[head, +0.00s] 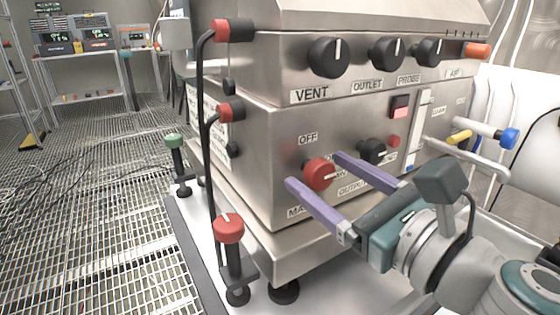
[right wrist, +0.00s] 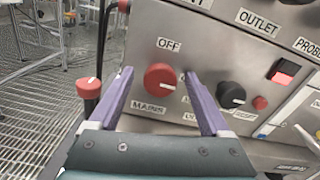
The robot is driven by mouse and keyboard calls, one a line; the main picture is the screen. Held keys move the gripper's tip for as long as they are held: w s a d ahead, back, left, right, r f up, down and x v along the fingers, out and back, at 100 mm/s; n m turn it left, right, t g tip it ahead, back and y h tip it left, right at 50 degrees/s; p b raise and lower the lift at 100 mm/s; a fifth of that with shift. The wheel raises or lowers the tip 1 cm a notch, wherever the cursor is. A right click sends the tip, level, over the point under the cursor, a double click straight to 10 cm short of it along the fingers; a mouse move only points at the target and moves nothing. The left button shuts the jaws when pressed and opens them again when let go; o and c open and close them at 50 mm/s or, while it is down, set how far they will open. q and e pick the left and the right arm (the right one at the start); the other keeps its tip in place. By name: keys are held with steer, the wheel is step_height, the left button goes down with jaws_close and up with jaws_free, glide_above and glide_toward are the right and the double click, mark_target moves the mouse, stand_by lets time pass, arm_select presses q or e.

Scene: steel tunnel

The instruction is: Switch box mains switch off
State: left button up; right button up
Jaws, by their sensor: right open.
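The red mains switch knob (head: 319,174) is on the front of the steel switch box (head: 265,160), with an OFF label above it and a MAINS label below. Its white mark points to the right, toward a label partly hidden by a finger. The knob also shows in the right wrist view (right wrist: 160,80). My right gripper (head: 314,169) is open, its purple fingers reaching toward the box, one on each side of the knob in the picture. In the right wrist view the knob appears between the fingertips; contact cannot be told. My left gripper is not in view.
A black knob (head: 372,151) and a lit red rocker switch (head: 400,106) are right of the mains knob. Black knobs labelled VENT (head: 329,57), OUTLET and PROBE are above. A red-capped post (head: 228,229) stands at the lower left. Grated floor (head: 90,190) lies left.

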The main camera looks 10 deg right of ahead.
steer(key=shift+w, duration=0.15)
jaws_close()
stand_by(0.6)
